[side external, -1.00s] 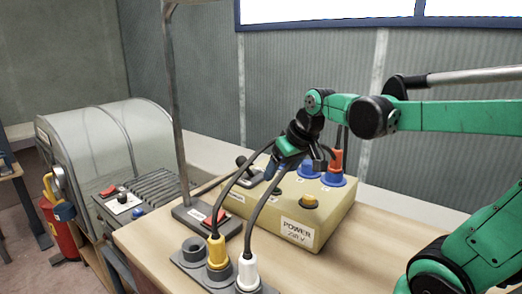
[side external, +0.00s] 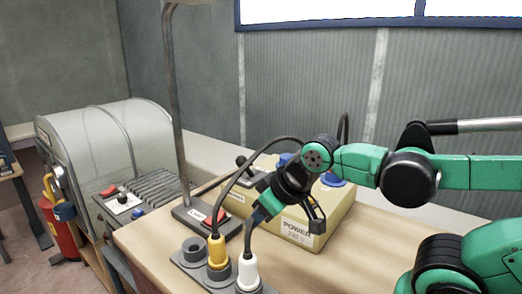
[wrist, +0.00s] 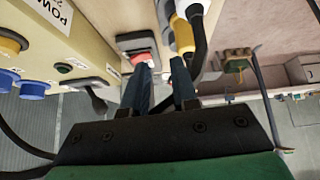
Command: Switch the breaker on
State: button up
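The yellow power box (side external: 335,215), labelled POWER 230 V, stands on the bench. A black lever (side external: 243,162) at its far left corner looks like the breaker; it also shows in the wrist view (wrist: 97,101), left of my fingers, beside a label too small to read. I cannot tell its on or off position. My gripper (side external: 260,212) is in front of the box's left part, pointing down and left, near the white plug's cable. In the wrist view my gripper (wrist: 161,66) has its two fingers apart with nothing between them. The arm hides part of the box top.
A lamp base (side external: 190,213) with a red switch (wrist: 136,42) stands left of the box. A socket strip (side external: 186,262) with yellow (side external: 217,251) and white (side external: 248,271) plugs lies in front. Their black cables loop near my gripper. Free bench (side external: 375,245) lies right of the box.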

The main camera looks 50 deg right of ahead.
jog(key=w+d+r+n+g, duration=0.1)
jog(key=w+r+n, duration=0.1)
jog(key=w, duration=0.1)
jog(key=w+d+r+n+h, duration=0.1)
jog(key=w+r+n, duration=0.1)
jog(key=w, duration=0.1)
jog(key=w+d+r+n+g, duration=0.1)
jog(key=w+r+n, duration=0.1)
jog(key=w, duration=0.1)
jog(key=shift+w+r+g+h, duration=0.3)
jog(key=shift+w+r, duration=0.1)
grip_shut()
jog(key=w+d+f+n+g+h, duration=0.1)
jog(key=w+d+n+g+h, duration=0.1)
jog(key=w+n, duration=0.5)
jog(key=shift+w+d+n+g, duration=0.3)
jog(key=shift+w+d+g, duration=0.2)
jog(key=shift+w+d, duration=0.65)
jog(key=shift+w+a+f, duration=0.1)
jog(key=shift+w+a, duration=0.05)
jog(key=shift+a, duration=0.1)
